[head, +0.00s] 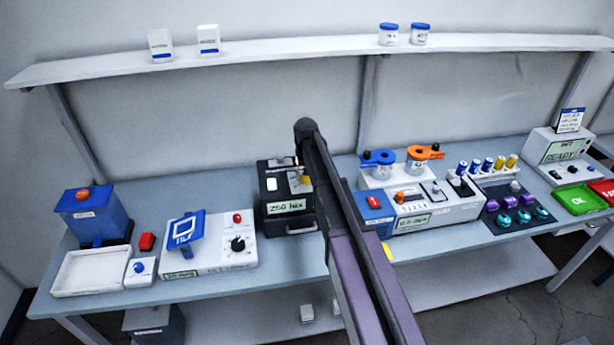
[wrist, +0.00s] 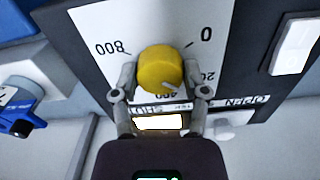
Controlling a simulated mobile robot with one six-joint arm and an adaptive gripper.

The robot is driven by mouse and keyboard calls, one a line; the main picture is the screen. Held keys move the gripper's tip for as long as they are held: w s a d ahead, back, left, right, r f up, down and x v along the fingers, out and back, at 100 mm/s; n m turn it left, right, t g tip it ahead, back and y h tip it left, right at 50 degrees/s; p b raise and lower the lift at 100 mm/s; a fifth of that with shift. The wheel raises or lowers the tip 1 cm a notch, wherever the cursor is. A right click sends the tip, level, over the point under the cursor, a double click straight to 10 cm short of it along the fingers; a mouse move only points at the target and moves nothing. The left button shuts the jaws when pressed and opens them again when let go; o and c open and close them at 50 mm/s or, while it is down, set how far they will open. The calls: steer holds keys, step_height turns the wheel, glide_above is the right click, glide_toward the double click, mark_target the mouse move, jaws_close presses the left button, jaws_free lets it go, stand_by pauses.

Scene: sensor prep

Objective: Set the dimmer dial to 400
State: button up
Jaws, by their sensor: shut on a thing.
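The dimmer dial is a yellow round knob (wrist: 160,68) on a white scale plate (wrist: 105,22) in the wrist view. The scale shows 800 at the left, 0 at the upper right and 200 at the lower right. The mark at the bottom is partly hidden. The knob's pale pointer aims down and slightly right, between 200 and the bottom mark. My gripper (wrist: 160,76) is shut on the knob, one finger on each side. In the head view the dial (head: 305,179) sits on a black box (head: 274,222) whose display (head: 286,207) reads about 250 lux.
Left of the black box stands a white unit (head: 240,259) with a black knob and red button. Right of it are a red-and-blue switch box (head: 375,206) and a white instrument (head: 440,212). My arm crosses in front of the bench. A shelf (head: 300,54) runs above.

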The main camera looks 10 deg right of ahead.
steer(key=m, duration=0.4)
steer(key=shift+w+m, duration=0.1)
steer(key=shift+m, duration=0.2)
steer(key=m, duration=0.4)
steer(key=shift+m, duration=0.4)
steer(key=o, duration=1.2)
steer(key=shift+c, duration=0.2)
steer(key=shift+r, duration=0.1)
